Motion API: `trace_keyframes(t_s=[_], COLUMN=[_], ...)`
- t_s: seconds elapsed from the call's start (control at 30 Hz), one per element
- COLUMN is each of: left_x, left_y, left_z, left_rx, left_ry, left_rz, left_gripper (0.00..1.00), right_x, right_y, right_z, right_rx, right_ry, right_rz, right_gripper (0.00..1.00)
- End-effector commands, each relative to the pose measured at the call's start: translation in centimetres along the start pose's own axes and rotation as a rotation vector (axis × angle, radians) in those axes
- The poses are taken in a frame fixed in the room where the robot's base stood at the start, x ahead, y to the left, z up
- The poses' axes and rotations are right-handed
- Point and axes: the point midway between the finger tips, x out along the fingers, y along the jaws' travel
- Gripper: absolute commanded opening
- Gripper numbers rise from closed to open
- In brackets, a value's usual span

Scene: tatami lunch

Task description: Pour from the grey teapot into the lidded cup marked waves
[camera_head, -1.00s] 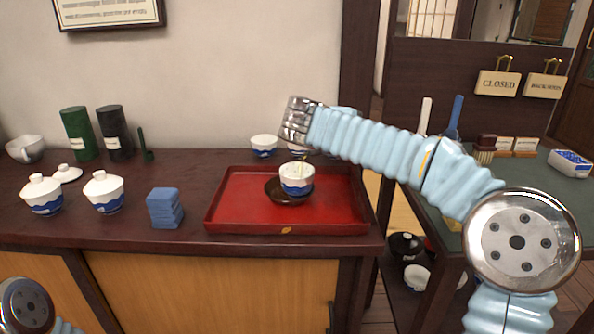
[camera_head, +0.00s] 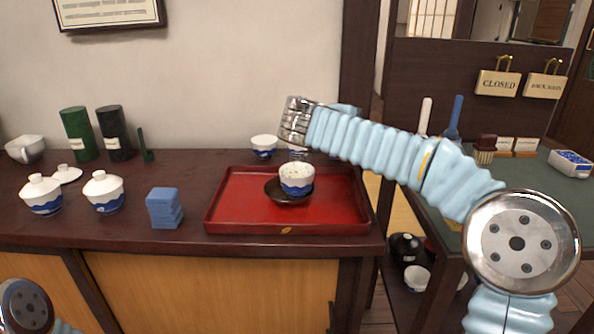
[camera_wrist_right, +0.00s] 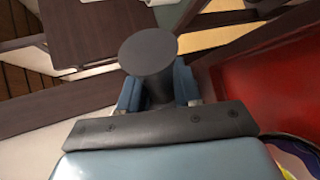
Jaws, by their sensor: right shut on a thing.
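An open white cup (camera_head: 297,181) with a blue wave band stands on a dark saucer (camera_head: 275,192) on the red tray (camera_head: 225,222). Two lidded white cups with blue wave bands (camera_head: 42,197) (camera_head: 105,194) stand on the left of the counter. A loose white lid (camera_head: 67,175) lies behind them. My right gripper (camera_wrist_right: 158,95) is shut on a dark grey, round-ended handle (camera_wrist_right: 148,50), seen in the right wrist view. The teapot body is not visible; my right arm crosses the head view above the tray. My left gripper is out of view.
Green (camera_head: 77,134) and black (camera_head: 116,134) canisters stand at the wall. A white cup (camera_head: 264,146) stands behind the tray. A small side table (camera_head: 550,200) is at the right.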

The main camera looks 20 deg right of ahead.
Motion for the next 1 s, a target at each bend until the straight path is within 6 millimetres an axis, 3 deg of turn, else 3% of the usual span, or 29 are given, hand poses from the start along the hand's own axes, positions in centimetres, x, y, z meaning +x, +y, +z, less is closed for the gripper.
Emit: trace_keyframes(t_s=[1.0], left_x=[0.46], left_y=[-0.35], left_z=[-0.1], left_rx=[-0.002], left_ry=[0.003], left_rz=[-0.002], left_gripper=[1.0], right_x=[-0.44], right_y=[0.47], right_z=[0.03], right_rx=[-0.003], right_ry=[-0.007], right_rz=[0.045], right_gripper=[0.0])
